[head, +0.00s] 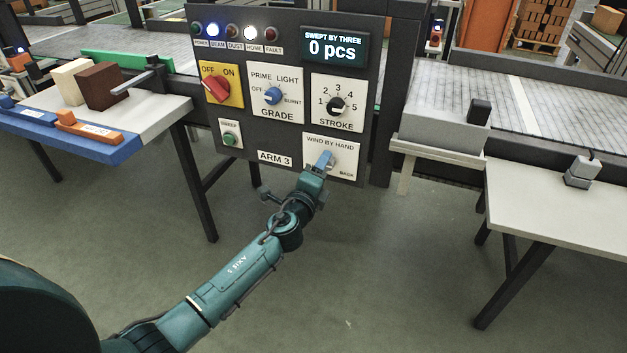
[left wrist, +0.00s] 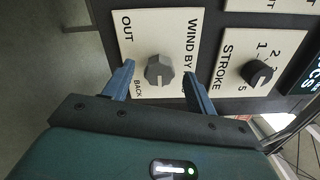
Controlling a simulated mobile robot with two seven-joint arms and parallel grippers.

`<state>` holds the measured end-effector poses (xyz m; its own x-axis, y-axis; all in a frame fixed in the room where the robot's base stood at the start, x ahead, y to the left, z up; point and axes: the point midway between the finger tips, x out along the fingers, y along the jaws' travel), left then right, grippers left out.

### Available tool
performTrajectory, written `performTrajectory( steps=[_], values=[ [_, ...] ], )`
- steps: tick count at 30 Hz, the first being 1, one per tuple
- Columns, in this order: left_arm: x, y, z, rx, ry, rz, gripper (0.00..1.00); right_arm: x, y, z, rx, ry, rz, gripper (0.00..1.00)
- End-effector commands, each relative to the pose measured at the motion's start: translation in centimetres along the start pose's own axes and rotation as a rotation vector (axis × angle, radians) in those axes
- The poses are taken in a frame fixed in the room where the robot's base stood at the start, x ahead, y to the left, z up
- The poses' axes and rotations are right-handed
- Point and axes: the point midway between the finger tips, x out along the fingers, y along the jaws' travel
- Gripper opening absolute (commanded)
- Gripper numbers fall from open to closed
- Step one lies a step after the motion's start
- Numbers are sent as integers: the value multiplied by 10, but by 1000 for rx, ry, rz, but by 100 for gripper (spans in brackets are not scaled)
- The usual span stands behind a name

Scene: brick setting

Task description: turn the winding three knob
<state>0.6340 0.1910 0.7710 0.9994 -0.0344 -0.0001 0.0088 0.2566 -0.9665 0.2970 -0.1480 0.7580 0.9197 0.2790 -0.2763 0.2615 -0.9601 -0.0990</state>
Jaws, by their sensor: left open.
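The winding knob (left wrist: 159,71) is a grey faceted knob on a cream plate marked WIND BY HAND, with OUT and BACK printed on it. The plate (head: 318,140) is at the lower right of the dark ARM 3 panel (head: 235,147). My left gripper (head: 326,160) is in front of this plate and hides the knob in the head view. In the left wrist view, its two blue fingers stand open, one on each side of the knob, with a visible gap at both sides. I cannot tell how deep the fingertips reach. My right gripper is not in view.
The STROKE dial (head: 337,105) is just above the plate, and the blue GRADE knob (head: 272,96) and red OFF/ON switch (head: 217,89) are to its left. A green button (head: 229,139) is at lower left. The display (head: 334,47) reads 0 pcs. Tables flank the panel.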

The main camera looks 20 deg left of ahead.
Motion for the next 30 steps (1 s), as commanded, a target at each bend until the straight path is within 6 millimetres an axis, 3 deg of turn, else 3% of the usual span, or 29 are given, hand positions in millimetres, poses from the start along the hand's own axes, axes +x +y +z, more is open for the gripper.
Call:
performTrajectory(
  steps=[18, 24, 30],
  values=[
    [-115, 2, 0, 0, 0, 3, 57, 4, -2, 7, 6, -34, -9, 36],
    [-128, 0, 0, 1, -1, 1, 57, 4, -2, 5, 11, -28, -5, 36],
    [-128, 0, 0, 2, -1, 1, 57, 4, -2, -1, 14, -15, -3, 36]
  ],
)
